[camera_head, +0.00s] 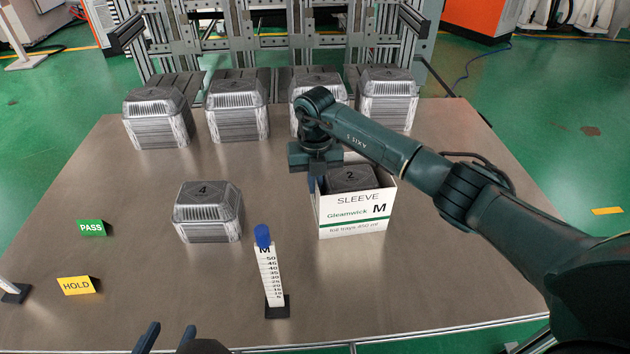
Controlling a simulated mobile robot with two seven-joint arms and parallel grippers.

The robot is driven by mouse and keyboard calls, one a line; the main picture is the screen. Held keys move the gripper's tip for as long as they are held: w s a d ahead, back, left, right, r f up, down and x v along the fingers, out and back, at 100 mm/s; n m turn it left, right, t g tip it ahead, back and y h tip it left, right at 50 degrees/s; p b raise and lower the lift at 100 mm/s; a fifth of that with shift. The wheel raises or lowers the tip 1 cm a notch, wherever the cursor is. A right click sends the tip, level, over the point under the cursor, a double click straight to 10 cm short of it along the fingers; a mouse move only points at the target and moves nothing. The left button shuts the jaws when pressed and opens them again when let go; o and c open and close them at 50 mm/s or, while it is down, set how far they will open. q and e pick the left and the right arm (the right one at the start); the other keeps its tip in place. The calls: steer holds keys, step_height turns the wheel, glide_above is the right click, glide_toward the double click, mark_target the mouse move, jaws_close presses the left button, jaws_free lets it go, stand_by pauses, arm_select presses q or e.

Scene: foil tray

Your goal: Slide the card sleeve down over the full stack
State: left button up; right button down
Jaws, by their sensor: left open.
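The white card sleeve (352,217), marked SLEEVE, Gleamwick and M, stands on the table around a stack of foil trays (350,178) whose top is marked 2. The stack's top shows near the sleeve's rim; its lower part is hidden by the sleeve. My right gripper (316,184) points down at the sleeve's back left edge. Its fingers are partly hidden, so I cannot tell whether they grip the card. My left gripper (167,337) is at the bottom edge of the view, fingers apart and empty, away from the sleeve.
Another tray stack (208,212), marked 4, stands left of the sleeve. Several stacks (237,107) line the back of the table. A blue-topped height gauge (270,275) stands in front. PASS (91,228) and HOLD (76,286) signs are at left. The front right table is clear.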

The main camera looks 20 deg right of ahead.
arm_select(q)
steer(key=shift+f, duration=0.1)
steer(key=shift+s, duration=0.15)
arm_select(e)
steer(key=c, duration=1.6)
jaws_free()
arm_select(q)
steer(key=shift+f, duration=0.1)
steer(key=shift+s+a+r+n+p, duration=0.15)
steer(key=shift+a+r+n+p, duration=0.05)
steer(key=shift+r+p, duration=0.4)
steer(key=shift+s+a+r+n+p, duration=0.1)
steer(key=shift+a+r+n+p, duration=0.1)
steer(key=shift+r+p, duration=0.35)
arm_select(e)
step_height(320, 180, up, 13)
steer(key=shift+r, duration=0.15)
arm_select(q)
steer(key=shift+r, duration=0.1)
